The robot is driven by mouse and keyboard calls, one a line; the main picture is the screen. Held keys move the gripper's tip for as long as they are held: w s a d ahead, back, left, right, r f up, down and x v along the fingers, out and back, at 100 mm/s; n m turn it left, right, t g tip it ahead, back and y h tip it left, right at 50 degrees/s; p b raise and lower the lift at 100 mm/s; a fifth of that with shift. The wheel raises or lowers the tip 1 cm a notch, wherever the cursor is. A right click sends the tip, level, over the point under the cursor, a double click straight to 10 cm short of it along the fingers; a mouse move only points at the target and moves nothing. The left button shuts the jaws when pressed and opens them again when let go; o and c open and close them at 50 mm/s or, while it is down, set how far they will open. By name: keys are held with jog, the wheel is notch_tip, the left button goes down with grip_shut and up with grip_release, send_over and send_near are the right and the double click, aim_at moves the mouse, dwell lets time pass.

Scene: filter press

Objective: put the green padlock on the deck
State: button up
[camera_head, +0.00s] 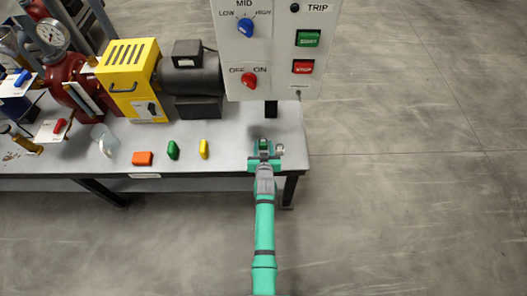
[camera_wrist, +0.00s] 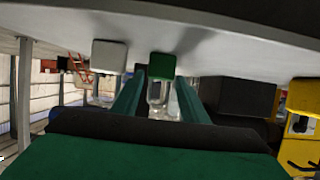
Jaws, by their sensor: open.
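A green block-like body (camera_wrist: 162,66) with a pale, see-through loop-like shape by it, which looks like the green padlock, shows between my fingers in the wrist view. That view is upside down, with the table surface along the top. The green body appears to be at the grey tabletop; I cannot tell whether my fingers touch it. My gripper (camera_head: 263,158) is open at the table's right front part, and it mostly covers this green thing in the head view. Another small green piece (camera_head: 173,150) lies farther left on the table (camera_head: 225,160).
A white block (camera_wrist: 109,56) stands close beside the green one. An orange piece (camera_head: 142,158) and a yellow piece (camera_head: 204,149) lie left of my gripper. A control box (camera_head: 275,50) rises behind it. A yellow box (camera_head: 130,80) and a motor (camera_head: 190,78) stand at the back left.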

jog(key=s+f+v, duration=0.1)
jog(key=f+v, duration=0.1)
jog(key=v, duration=1.5)
jog(key=s+f+v, duration=0.1)
jog(key=f+v, duration=0.2)
jog(key=v, duration=1.3)
jog(key=s+a+r+t, duration=0.1)
jog(key=s+r, duration=1.3)
jog(key=s, duration=0.1)
jog(key=shift+s+a+r+t, duration=0.15)
jog(key=shift+s+r+t, duration=0.15)
jog(key=shift+s+t, duration=0.1)
jog(key=shift+c, duration=0.9)
